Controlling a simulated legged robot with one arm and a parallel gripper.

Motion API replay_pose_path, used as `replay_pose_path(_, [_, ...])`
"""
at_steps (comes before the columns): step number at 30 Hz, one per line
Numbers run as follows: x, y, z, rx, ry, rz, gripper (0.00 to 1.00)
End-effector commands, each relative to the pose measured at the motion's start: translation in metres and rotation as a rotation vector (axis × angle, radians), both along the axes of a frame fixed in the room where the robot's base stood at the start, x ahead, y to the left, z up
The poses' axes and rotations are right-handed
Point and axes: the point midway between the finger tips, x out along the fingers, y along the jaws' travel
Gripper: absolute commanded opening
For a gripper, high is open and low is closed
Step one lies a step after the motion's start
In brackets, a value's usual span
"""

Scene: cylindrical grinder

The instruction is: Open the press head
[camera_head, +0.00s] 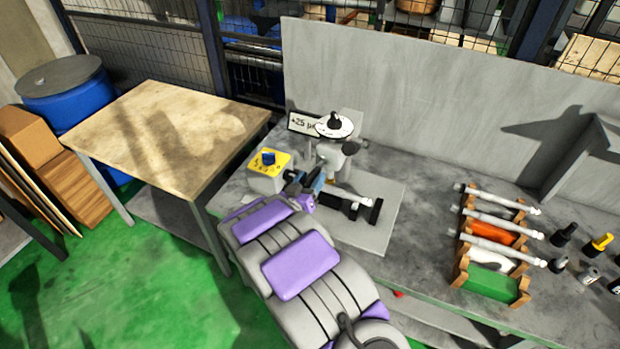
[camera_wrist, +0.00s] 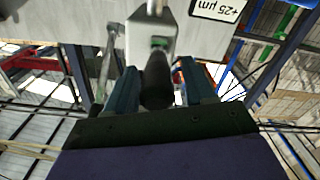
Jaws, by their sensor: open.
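The press device (camera_head: 345,160) stands on a grey base plate on the workbench, with a round white dial and black knob on top. A "+25 µm" sign (camera_head: 303,124) is beside the dial and also shows in the wrist view (camera_wrist: 219,9). My gripper (camera_head: 308,184) is at the device's left front side, open. In the wrist view the open fingers (camera_wrist: 160,88) have a black cylindrical handle (camera_wrist: 156,80) between them. The handle joins a grey metal bracket (camera_wrist: 150,36). I cannot tell whether the fingers touch the handle. The arm partly hides the device's lower front.
A yellow-topped box with a blue knob (camera_head: 268,160) is close left of my gripper. A white cylindrical part (camera_head: 350,198) lies on black supports on the base plate. A rack with several rods (camera_head: 492,283) stands at right. A wooden-topped table (camera_head: 165,130) is at left.

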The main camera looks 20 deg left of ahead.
Motion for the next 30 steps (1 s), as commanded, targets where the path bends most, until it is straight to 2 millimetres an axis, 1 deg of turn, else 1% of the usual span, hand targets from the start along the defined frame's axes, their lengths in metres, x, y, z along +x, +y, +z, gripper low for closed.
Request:
replay_pose_path(4, [0.0084, -0.0006, -0.0007, -0.001, 0.001, 0.001, 0.53])
replay_pose_path(13, [0.0099, 0.0009, -0.0010, -0.003, 0.001, 0.002, 0.53])
replay_pose_path(27, [0.0099, 0.0013, -0.0009, -0.002, 0.001, 0.002, 0.08])
replay_pose_path(30, [0.0099, 0.0017, -0.0010, -0.003, 0.001, 0.002, 0.00])
